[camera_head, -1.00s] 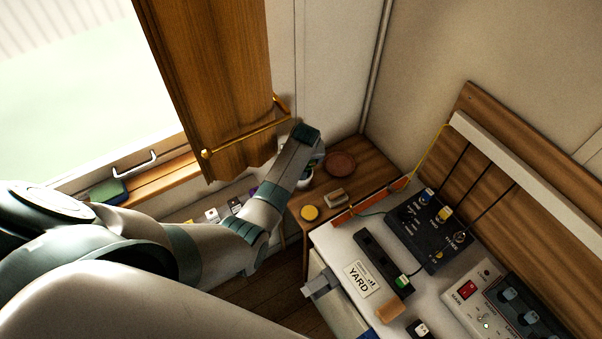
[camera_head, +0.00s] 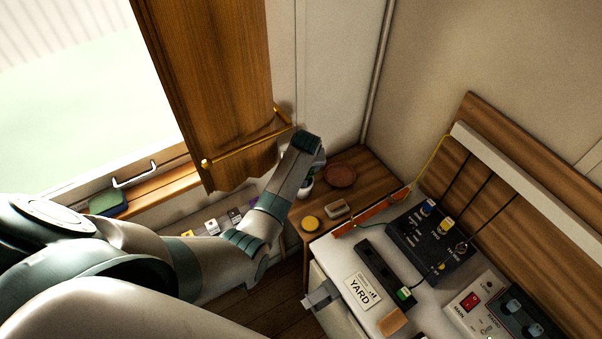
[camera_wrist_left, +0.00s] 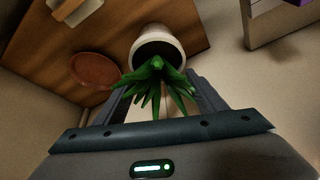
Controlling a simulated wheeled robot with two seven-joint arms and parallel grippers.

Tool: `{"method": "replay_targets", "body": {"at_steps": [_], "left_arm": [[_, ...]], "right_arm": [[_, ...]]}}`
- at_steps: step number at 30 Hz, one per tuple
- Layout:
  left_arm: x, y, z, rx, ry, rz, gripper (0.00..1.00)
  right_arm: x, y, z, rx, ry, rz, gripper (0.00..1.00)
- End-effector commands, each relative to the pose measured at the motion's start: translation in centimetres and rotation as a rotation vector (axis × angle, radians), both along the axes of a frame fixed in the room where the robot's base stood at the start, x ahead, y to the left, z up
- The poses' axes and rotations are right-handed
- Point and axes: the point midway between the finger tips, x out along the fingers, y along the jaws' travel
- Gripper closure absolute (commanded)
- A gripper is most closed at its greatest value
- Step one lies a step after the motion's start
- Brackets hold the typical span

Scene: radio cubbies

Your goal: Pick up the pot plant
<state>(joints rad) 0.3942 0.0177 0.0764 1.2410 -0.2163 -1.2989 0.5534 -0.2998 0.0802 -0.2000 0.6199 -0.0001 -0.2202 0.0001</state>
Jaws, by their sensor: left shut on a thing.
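The pot plant is a white pot with spiky green leaves. In the head view the pot (camera_head: 306,188) shows only partly, behind my left wrist, at the left edge of the small wooden table. In the left wrist view the white pot (camera_wrist_left: 160,42) has its dark opening toward the camera, and the green leaves (camera_wrist_left: 158,88) spread toward my palm. My left gripper (camera_wrist_left: 165,88) is shut on the pot plant, with a finger on each side. I cannot tell whether the pot touches the table. My right gripper is not in view.
A reddish-brown saucer (camera_head: 340,175) lies on the wooden table (camera_head: 368,178), near a yellow round object (camera_head: 310,223) and a small brush-like block (camera_head: 337,208). A wooden curtain panel (camera_head: 205,80) with a brass rail stands close to my left arm. Radio gear (camera_head: 432,238) fills the desk at right.

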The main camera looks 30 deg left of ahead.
Motion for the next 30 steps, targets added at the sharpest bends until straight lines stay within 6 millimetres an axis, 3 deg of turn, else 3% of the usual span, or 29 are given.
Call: {"method": "replay_targets", "body": {"at_steps": [7, 24, 30], "left_arm": [[0.2, 0.0, 2.4, 0.0, -0.007, 0.0, 0.76], [6.8, -11.4, 2.0, -0.002, -0.005, -0.003, 0.76], [8.4, -14.1, 2.2, 0.0, -0.005, -0.002, 0.76]], "right_arm": [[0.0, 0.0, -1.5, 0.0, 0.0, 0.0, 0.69], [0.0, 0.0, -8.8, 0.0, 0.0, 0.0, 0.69], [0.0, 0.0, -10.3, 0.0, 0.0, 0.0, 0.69]]}}
